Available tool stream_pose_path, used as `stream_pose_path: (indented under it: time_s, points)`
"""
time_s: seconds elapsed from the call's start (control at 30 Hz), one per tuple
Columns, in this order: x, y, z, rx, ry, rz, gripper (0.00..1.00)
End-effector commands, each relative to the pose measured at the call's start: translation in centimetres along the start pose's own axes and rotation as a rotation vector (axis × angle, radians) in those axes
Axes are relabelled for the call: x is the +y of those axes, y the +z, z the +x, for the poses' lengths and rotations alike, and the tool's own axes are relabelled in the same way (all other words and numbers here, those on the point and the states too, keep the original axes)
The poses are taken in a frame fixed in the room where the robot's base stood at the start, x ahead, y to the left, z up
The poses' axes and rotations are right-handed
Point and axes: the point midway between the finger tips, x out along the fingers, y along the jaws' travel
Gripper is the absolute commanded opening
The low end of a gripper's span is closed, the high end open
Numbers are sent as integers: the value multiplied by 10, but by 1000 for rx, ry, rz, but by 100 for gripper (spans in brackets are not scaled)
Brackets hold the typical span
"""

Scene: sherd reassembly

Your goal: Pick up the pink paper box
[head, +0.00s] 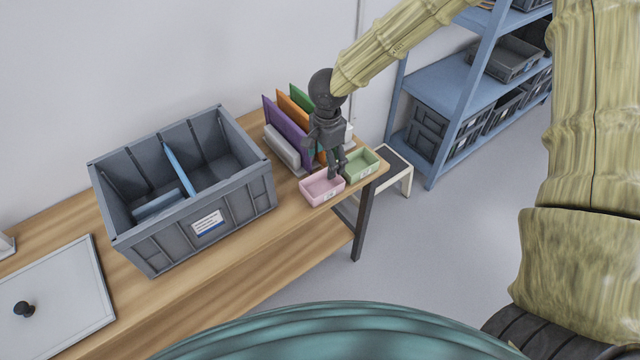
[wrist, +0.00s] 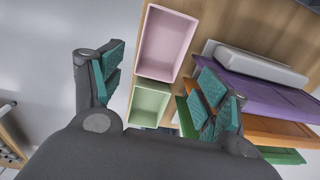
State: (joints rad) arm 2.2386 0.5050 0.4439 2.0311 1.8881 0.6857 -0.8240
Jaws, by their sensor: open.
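The pink paper box (head: 321,188) is a small open-topped box near the right end of the wooden table, with a pale label on its front. It also shows in the wrist view (wrist: 166,43), where it looks empty. My gripper (head: 336,170) is above the right end of the table, close to the pink and green boxes. In the wrist view my gripper (wrist: 158,88) has its teal-padded fingers spread wide, with nothing between them held. The pink box lies ahead of and between the fingers. I cannot tell the exact height of the fingertips above it.
A green box (head: 361,164) stands beside the pink one at the table's end. Purple (head: 284,132), orange and green folders stand upright behind, with a pale grey block (head: 282,150). A large grey crate (head: 190,228) fills the table's middle. A blue shelf (head: 460,95) stands right.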

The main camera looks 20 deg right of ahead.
Motion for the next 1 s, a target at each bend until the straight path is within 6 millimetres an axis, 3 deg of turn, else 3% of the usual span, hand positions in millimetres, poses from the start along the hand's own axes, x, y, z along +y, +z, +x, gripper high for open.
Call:
stream_pose_path:
  time_s: [0.13,0.5,1.0]
  points:
    - [-6,8,7,-6,2,-5,75]
    - [-9,13,58,-5,1,-14,75]
    - [-6,13,90,-4,2,-12,75]
